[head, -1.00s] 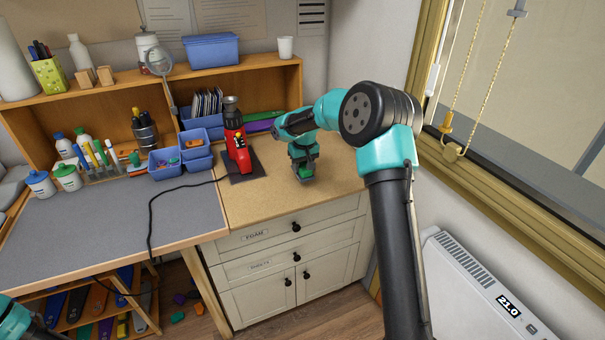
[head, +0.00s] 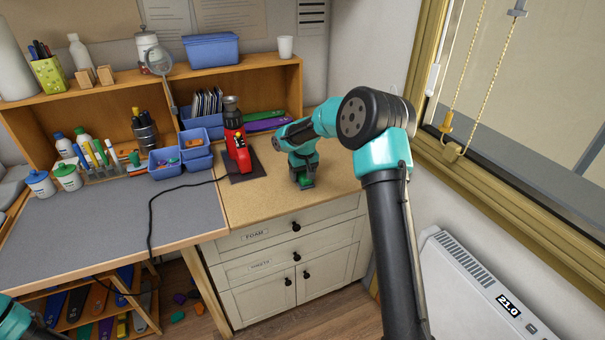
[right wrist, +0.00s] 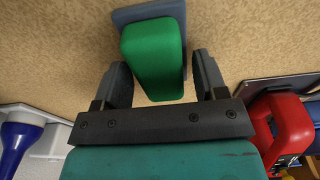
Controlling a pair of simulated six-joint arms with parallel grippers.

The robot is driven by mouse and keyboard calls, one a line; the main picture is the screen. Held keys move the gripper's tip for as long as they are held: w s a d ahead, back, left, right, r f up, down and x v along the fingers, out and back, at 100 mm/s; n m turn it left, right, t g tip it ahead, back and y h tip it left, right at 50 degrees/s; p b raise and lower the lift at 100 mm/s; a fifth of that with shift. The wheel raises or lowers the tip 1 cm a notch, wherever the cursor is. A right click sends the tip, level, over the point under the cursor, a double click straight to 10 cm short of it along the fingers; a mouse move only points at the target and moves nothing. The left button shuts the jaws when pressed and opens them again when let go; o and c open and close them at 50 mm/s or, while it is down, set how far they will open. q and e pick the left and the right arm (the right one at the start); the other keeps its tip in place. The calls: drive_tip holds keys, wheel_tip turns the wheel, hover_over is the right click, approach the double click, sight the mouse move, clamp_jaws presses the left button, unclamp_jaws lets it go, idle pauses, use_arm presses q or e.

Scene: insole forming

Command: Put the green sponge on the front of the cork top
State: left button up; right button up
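The cork top (head: 265,205) is the speckled tan surface over the white drawers. The green sponge (head: 307,183) is at its right part, partly hidden by my right gripper (head: 303,179). In the right wrist view, the green sponge (right wrist: 155,60) lies over a blue-grey slab, with cork around it. My right gripper's fingers (right wrist: 163,85) stand on either side of the sponge's near end, with narrow gaps showing, so it looks open around it. Only a teal and black part of my left arm shows at the lower left corner; its gripper is out of view.
A red tool (head: 236,148) stands on a dark plate left of the sponge, with a black cable. Blue bins (head: 165,163) are further left. A wooden shelf (head: 120,98) runs along the back. The front of the cork top is clear.

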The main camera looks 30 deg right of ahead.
sight(304, 175)
drive_tip(key=shift+r, duration=0.1)
drive_tip(key=r, duration=0.4)
drive_tip(key=s+r, duration=0.1)
drive_tip(key=r, duration=0.7)
drive_tip(key=shift+s+a, duration=0.1)
drive_tip(key=shift+s, duration=0.15)
idle(0.4)
